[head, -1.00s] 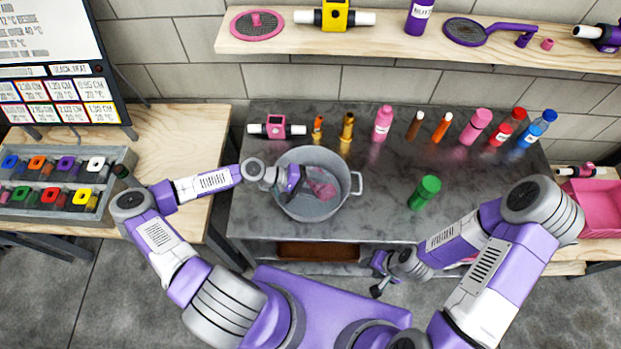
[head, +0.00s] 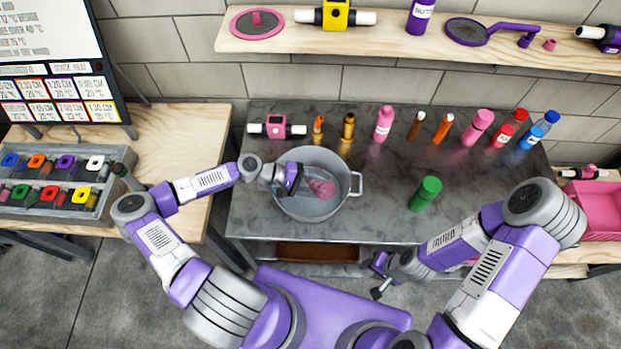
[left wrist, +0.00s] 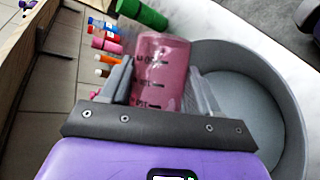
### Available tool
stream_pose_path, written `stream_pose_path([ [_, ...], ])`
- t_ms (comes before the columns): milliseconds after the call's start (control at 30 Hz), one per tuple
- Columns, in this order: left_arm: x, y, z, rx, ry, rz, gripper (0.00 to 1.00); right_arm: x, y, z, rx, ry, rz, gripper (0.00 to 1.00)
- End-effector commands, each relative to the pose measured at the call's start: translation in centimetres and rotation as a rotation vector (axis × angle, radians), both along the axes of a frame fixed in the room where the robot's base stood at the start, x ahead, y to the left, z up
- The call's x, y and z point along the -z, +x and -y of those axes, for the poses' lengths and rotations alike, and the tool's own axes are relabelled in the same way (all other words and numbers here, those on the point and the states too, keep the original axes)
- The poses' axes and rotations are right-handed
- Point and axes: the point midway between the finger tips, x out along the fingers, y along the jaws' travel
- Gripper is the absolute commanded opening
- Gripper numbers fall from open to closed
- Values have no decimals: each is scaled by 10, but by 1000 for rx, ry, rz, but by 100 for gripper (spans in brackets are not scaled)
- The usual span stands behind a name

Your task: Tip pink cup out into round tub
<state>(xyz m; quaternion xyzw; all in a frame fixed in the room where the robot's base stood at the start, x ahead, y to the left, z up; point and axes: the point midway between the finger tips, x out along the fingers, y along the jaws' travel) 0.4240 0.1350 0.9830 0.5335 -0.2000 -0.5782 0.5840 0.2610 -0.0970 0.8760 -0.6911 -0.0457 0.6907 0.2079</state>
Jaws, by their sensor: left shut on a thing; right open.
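The pink cup (left wrist: 160,65) is clear pink with dark measuring marks. My left gripper (left wrist: 160,90) is shut on it; in the head view the left gripper (head: 297,178) holds the cup (head: 321,187) tilted over the inside of the round tub. The round tub (head: 352,160) is grey metal with a side handle and stands on the dark worktop. In the left wrist view the tub's rim (left wrist: 280,90) lies right of the cup. Whether anything is in the cup or tub cannot be told. My right gripper (head: 379,277) is open and empty at the worktop's front edge.
A green bottle (head: 425,193) stands right of the tub. Several bottles, pink (head: 384,123), brown, orange and red, line the back of the worktop. A pink device (head: 276,127) sits behind the tub. The worktop's (head: 385,215) front right is clear.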

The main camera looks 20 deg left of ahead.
Motion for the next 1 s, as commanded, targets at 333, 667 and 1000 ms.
stream_pose_path([
  [333, -1, 1, -3, 0, -29, -24, 13, 3, 0, 0, 0, 0, 0, 43],
  [667, -2, 1, -5, 1, -58, -46, 13, 6, 0, 0, 0, 0, 0, 43],
  [1000, -4, 1, -6, 1, -86, -72, 13, 8, 0, 0, 0, 0, 0, 43],
])
